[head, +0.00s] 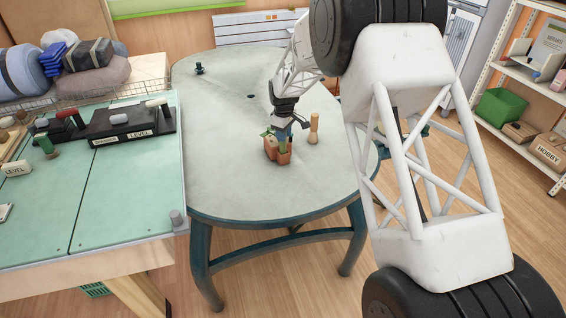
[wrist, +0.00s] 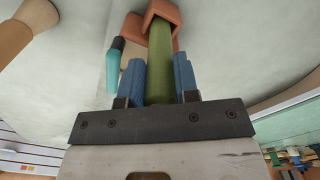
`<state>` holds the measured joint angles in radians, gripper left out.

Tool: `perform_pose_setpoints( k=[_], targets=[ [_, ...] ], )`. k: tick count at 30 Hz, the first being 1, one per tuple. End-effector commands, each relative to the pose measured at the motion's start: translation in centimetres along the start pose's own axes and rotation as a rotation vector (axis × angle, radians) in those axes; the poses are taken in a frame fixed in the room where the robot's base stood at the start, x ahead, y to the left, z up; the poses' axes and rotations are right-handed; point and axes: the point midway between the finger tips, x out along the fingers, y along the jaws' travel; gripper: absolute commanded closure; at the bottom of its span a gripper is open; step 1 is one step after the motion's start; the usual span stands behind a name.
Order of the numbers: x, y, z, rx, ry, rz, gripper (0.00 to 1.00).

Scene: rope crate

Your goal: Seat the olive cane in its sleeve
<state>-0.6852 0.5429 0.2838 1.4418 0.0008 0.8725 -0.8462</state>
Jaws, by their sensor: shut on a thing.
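My gripper (head: 283,126) reaches down over the round-ended table. In the wrist view its blue fingers (wrist: 158,74) are shut on the olive cane (wrist: 161,47), one on each side. The cane's far end meets an orange-brown square sleeve (wrist: 167,10), with sleeve walls around its tip; how deep it sits I cannot tell. In the head view the sleeve (head: 284,157) stands below my gripper, and the cane is mostly hidden there.
A second sleeve (head: 270,148) stands close on the left. A teal piece with a dark end (wrist: 113,66) is left of the fingers. A wooden peg (head: 313,128) stands to the right. The pale table (head: 230,180) is clear in front.

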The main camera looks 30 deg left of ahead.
Motion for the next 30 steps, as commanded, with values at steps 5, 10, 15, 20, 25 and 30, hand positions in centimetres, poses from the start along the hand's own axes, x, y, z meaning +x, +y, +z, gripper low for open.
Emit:
perform_pose_setpoints(
  k=[5, 10, 15, 20, 25, 30],
  targets=[
    [0.14, 0.0, -0.01, 0.0, 0.0, 0.0, 1.0],
    [0.28, 0.01, -0.01, 0.0, 0.0, 0.0, 1.0],
    [0.42, 0.01, 0.0, 0.0, 0.0, 0.0, 1.0],
    [0.55, 0.0, -0.01, 0.0, 0.0, 0.0, 1.0],
    [0.7, 0.01, -0.01, 0.0, 0.0, 0.0, 1.0],
    [0.85, 0.0, -0.01, 0.0, 0.0, 0.0, 1.0]
  ],
)
